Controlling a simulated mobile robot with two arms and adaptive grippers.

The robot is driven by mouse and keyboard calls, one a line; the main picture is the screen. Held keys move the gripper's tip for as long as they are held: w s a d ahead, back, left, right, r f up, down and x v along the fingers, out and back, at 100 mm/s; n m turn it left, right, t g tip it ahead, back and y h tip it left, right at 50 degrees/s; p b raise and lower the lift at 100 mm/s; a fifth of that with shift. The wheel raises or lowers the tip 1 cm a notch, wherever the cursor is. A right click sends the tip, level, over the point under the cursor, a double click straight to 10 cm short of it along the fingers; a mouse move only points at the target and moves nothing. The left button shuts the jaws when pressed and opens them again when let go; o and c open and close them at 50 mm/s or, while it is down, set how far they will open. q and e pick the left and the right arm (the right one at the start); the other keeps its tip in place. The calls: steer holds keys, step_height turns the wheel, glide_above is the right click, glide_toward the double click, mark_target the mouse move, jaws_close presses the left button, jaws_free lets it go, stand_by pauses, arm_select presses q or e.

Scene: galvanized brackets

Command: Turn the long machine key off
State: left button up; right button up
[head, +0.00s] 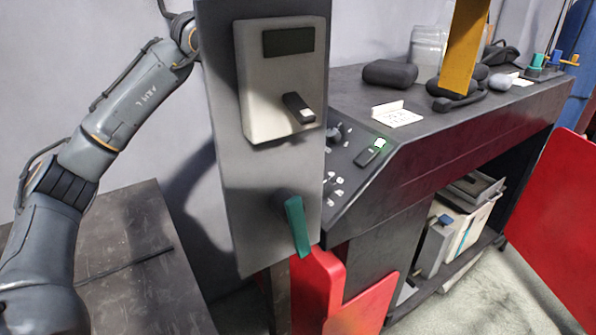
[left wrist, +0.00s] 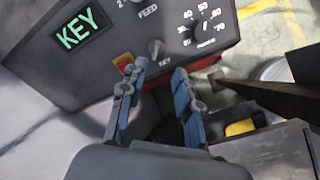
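In the left wrist view a dark control panel carries a lit green KEY sign (left wrist: 83,27). A small grey pointed knob (left wrist: 156,48) sits on its lower part, with a KEY label just below it. My left gripper (left wrist: 160,68) has blue-padded fingers spread apart, pointing at the panel just below this knob. I see nothing held between them; contact with the panel cannot be told. In the head view my left arm passes behind a tall grey plate, which hides this gripper. My right gripper is in neither view.
The grey plate (head: 225,195) bears a pale box (head: 255,85) and a green lever (head: 297,225). Behind it, the dark machine bench (head: 440,125) has a sloped panel with knobs. Red panels (head: 550,230) stand at right and below. A FEED knob and numbered dial (left wrist: 205,30) flank the key knob.

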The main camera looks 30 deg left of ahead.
arm_select(q)
steer(key=x, duration=0.4)
steer(key=a+x, duration=0.1)
steer(key=x, duration=0.3)
steer(key=p+x, duration=0.1)
steer(key=x, duration=0.4)
steer(key=shift+a+f, duration=0.25)
steer(key=shift+a, duration=0.05)
steer(key=shift+c, duration=0.4)
jaws_close()
